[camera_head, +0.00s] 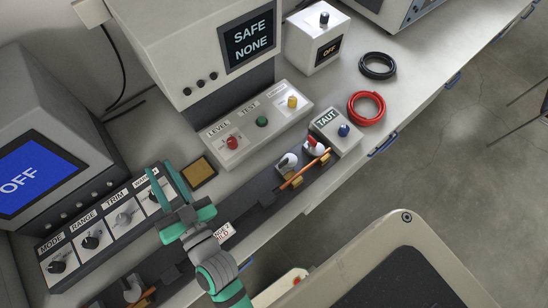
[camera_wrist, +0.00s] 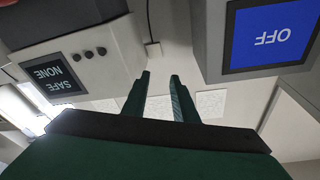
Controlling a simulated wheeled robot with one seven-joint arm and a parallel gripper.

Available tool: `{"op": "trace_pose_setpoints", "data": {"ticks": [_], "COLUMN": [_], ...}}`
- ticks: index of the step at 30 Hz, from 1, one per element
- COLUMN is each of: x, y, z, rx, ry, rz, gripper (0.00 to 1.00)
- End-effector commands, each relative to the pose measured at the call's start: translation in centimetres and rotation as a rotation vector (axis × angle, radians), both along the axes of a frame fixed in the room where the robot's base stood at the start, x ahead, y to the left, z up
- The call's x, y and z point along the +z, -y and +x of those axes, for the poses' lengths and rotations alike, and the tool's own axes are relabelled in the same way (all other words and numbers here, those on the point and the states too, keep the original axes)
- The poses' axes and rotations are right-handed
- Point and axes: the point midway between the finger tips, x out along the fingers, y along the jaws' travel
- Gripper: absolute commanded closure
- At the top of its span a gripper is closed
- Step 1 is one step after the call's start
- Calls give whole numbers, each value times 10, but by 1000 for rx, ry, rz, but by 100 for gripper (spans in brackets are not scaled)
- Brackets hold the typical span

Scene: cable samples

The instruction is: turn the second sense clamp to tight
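Clamp-like knobs sit along the dark rail at the bench's front edge. At the right end are a white-and-grey knob (camera_head: 288,161) and a red-and-white knob (camera_head: 313,146), beside an orange cable sample (camera_head: 304,172). Another pale knob (camera_head: 133,289) sits at the lower left end. I cannot tell which is the second sense clamp, and no tightness marking is legible. My gripper (camera_head: 162,171) is over the bench near the right end of the row of dials, away from the right-end knobs. Its green fingers (camera_wrist: 161,76) stand apart with nothing between them.
A TAUT box with a blue knob (camera_head: 343,131) stands right of the rail. Behind are a LEVEL/TEST panel (camera_head: 270,138), the SAFE NONE instrument (camera_head: 205,25) and an OFF box (camera_head: 315,45). The blue-screen instrument (camera_head: 35,175) is left. Red (camera_head: 366,107) and black (camera_head: 377,66) coils lie right.

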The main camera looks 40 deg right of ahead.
Motion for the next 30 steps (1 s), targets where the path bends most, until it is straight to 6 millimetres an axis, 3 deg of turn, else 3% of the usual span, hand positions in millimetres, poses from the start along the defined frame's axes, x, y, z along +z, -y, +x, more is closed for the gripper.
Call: {"op": "trace_pose_setpoints", "data": {"ticks": [3, 9, 18, 24, 30], "x": [42, 110, 199, 237, 250], "y": [-1, -10, -36, -58, -78], "z": [34, 75, 107, 114, 115], "rx": [32, 115, 276, 392, 511], "ry": [87, 212, 363, 423, 437], "rz": [-3, -50, -224, -401, -612], "gripper": [74, 74, 74, 74, 74]}}
